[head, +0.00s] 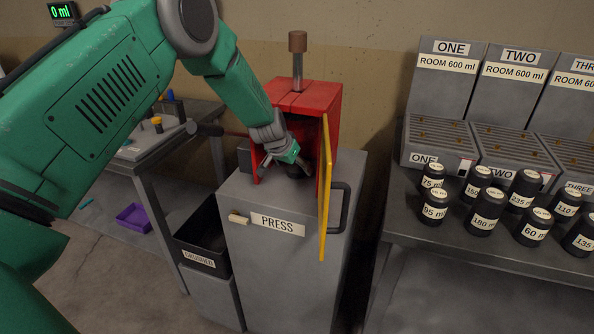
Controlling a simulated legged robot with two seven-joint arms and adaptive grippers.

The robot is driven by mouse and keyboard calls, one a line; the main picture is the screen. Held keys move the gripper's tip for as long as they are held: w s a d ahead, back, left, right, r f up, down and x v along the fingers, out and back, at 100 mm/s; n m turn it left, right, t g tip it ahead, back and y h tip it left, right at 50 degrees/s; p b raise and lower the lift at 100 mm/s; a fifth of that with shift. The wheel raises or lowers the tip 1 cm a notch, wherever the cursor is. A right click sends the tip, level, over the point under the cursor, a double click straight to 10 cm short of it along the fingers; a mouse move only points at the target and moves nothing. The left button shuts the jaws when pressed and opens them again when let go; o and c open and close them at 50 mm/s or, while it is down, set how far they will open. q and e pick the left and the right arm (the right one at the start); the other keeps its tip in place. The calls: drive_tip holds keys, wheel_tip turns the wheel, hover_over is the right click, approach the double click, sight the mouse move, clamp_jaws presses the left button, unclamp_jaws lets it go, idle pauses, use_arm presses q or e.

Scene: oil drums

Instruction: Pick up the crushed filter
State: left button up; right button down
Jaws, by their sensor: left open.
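My left gripper (291,162) reaches from the left into the open front of the red press (302,98). It is open, with its fingers pointing down inside the press. A low dark round shape (296,172), which may be the crushed filter, sits under and behind the fingers. My gripper and the shadow hide most of it, so I cannot tell whether the fingers touch it. My right gripper is not in view.
The press's yellow door (325,190) stands open at the right of the opening. A dark bin labelled CRUSHED (199,258) is at the press stand's left. A purple tray (134,218) lies at the left.

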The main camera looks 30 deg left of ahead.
sight(293, 168)
use_arm(q)
drive_tip(key=x, duration=0.3)
drive_tip(key=shift+s+a, duration=0.1)
drive_tip(key=shift+a, duration=0.3)
drive_tip(key=c, duration=1.4)
drive_tip(key=shift+d, duration=0.25)
drive_tip(key=shift+c, duration=0.2)
drive_tip(key=shift+d+r, duration=0.1)
drive_tip(key=shift+d, duration=0.05)
